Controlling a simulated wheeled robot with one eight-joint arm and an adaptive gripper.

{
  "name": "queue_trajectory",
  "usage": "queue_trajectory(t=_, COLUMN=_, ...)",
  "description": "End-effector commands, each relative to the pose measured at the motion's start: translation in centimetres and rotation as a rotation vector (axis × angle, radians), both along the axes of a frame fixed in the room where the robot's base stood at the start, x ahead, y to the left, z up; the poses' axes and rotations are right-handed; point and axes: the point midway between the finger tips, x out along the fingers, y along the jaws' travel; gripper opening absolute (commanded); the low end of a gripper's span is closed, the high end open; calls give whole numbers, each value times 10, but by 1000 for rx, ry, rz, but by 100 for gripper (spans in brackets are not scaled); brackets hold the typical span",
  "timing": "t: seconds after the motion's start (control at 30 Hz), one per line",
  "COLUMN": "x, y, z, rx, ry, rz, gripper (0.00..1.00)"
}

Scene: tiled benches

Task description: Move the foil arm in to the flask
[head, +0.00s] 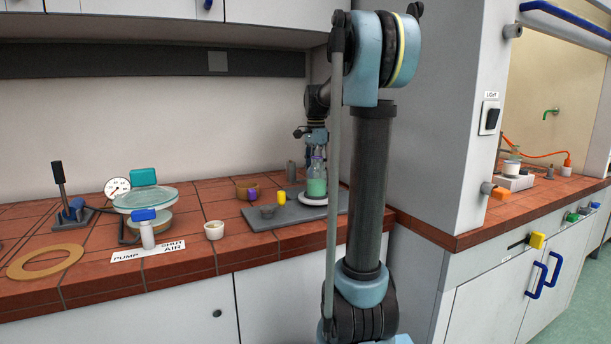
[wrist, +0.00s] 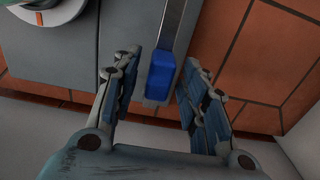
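The flask (head: 317,185), clear with green contents, stands upright on a round white plate on the grey board in the head view. In the wrist view a little dark green shows at the top left corner, beside the white round plate (wrist: 72,14). A blue block (wrist: 160,75) sits at the near end of a pale metal strip in the wrist view; I cannot tell for certain that it is the foil arm. My gripper (wrist: 161,62) is open, one finger on each side of the block with gaps between. In the head view my gripper (head: 315,138) shows small, above and behind the flask.
A white cup (head: 214,230), a glass vessel (head: 147,198) and a gauge (head: 117,187) stand to the left. A wall pillar (head: 450,120) rises right of my arm.

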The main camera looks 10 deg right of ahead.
Motion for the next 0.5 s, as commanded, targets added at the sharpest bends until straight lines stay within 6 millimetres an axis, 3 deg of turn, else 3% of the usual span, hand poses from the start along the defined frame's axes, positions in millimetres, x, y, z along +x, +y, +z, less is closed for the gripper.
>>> queue_trajectory(t=0.17, x=0, y=1, z=0, rx=0, ry=0, rz=1, gripper=40)
queue_trajectory(t=0.33, x=0, y=1, z=0, rx=0, ry=0, rz=1, gripper=2)
queue_trajectory(t=0.5, x=0, y=1, z=0, rx=0, ry=-1, rz=3, gripper=0)
